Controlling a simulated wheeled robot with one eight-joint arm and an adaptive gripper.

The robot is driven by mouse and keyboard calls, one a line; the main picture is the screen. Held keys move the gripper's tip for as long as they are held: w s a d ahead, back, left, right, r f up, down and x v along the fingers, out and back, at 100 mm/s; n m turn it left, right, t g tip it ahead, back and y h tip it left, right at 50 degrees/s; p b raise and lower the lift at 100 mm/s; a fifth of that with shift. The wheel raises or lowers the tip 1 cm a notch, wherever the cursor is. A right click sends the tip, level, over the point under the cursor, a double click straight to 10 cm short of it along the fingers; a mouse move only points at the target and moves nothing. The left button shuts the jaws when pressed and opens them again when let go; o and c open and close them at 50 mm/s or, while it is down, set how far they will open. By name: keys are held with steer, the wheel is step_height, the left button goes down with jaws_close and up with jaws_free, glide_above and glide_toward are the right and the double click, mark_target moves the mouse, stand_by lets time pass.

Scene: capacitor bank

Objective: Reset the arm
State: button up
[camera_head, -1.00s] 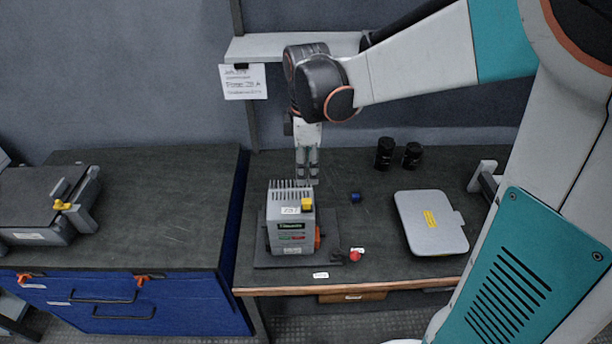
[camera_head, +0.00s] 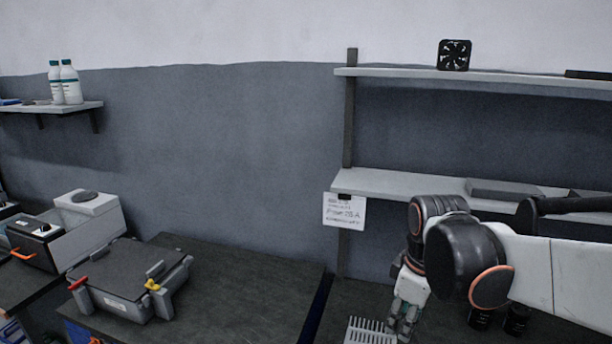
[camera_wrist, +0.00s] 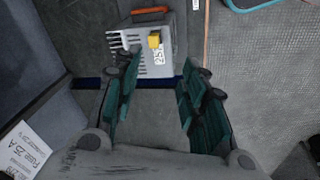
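My gripper (camera_head: 406,312) hangs below my dark wrist joint at the lower right of the head view. In the wrist view my gripper (camera_wrist: 163,80) has its two teal-padded fingers apart, with nothing between them. The grey finned device (camera_wrist: 180,30), with a yellow part and a white label, lies beyond the fingertips. In the head view only the fins of the device (camera_head: 369,332) show at the bottom edge, beside my gripper. Whether the fingers touch it is hard to tell; a gap seems to show in the wrist view.
A shelf (camera_head: 400,184) runs behind my arm, with a handwritten note (camera_head: 344,211) at its left end. Dark jars (camera_head: 516,319) stand behind my arm on the bench. A grey case (camera_head: 130,281) sits on the left bench, whose right part (camera_head: 245,290) is clear.

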steer(key=s+r+m+t, duration=0.1)
steer(key=s+m+t, duration=0.4)
steer(key=s+m, duration=0.5)
steer(key=shift+s+r+b, duration=0.2)
steer(key=shift+s+b, duration=0.15)
steer(key=shift+s, duration=0.05)
stand_by(0.5)
